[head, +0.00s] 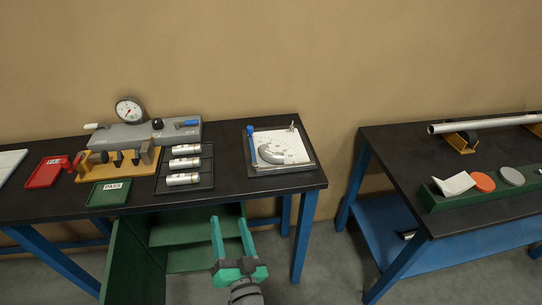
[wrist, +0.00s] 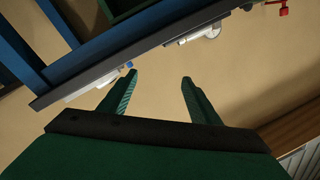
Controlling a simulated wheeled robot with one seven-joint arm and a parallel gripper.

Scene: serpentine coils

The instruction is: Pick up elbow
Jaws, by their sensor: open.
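A grey curved piece that looks like the elbow (head: 270,153) lies on a white sheet in a dark tray (head: 285,170), near the right end of the left workbench. My gripper (head: 228,221) has green fingers and is open and empty. In the head view it is in front of the workbench's front edge, below and left of the tray, apart from the elbow. In the wrist view the open fingers (wrist: 160,77) point at the wall and the tilted bench edge. I cannot make out the elbow there.
A blue pen-like tool (head: 252,148) lies at the tray's left. A rack of white cylinders (head: 185,163), a gauge fixture (head: 140,134), a green PASS tray (head: 110,192) and a red tray (head: 45,173) stand farther left. A second bench (head: 400,155) is right, across a gap.

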